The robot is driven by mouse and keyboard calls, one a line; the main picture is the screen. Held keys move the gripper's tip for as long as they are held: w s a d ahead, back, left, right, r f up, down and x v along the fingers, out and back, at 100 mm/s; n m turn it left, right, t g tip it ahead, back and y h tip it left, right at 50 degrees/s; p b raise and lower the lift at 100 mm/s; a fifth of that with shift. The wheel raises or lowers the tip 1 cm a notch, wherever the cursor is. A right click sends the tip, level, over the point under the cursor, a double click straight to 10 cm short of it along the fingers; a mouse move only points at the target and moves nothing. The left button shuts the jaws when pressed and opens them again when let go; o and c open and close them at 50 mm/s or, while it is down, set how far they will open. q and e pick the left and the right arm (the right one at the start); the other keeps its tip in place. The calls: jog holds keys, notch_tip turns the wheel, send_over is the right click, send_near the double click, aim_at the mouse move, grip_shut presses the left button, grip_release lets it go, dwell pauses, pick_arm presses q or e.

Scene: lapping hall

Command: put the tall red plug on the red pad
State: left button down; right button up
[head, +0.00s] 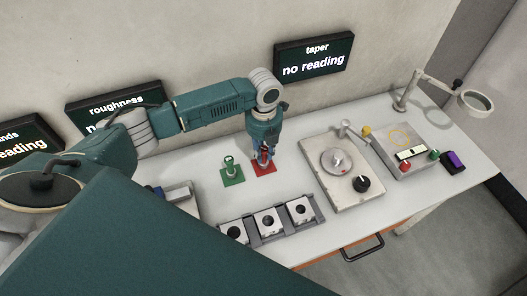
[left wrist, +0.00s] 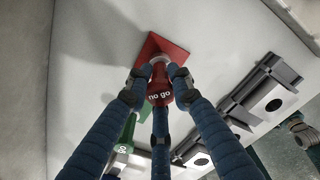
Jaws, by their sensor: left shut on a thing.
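The red plug (left wrist: 160,95), marked "no go", is between the fingers of my left gripper (head: 265,155), which is shut on it. In the head view the fingers mostly hide the plug. The red pad (head: 262,171) lies flat on the bench directly under the gripper. In the left wrist view the plug's pale metal end points at the red pad (left wrist: 155,43) and overlaps it. I cannot tell whether the end touches the pad. My right gripper is not in view.
A green plug (head: 230,168) stands on a green pad (head: 233,179) just left of the red pad. Several grey holders with bored blocks (head: 268,222) line the front edge. A dial instrument (head: 343,182) stands to the right. Screens hang on the wall behind.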

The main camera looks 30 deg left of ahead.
pick_arm(q)
jog(key=shift+f, duration=0.15)
jog(key=c, duration=1.6)
grip_release()
jog(key=shift+o, duration=0.4)
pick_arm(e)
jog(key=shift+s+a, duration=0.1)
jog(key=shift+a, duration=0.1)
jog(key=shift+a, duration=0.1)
pick_arm(q)
notch_tip(320, 180, up, 12)
jog(key=shift+w+f+b, duration=0.1)
jog(key=shift+f+b, duration=0.15)
jog(key=shift+b, duration=0.75)
jog(key=shift+r, duration=0.5)
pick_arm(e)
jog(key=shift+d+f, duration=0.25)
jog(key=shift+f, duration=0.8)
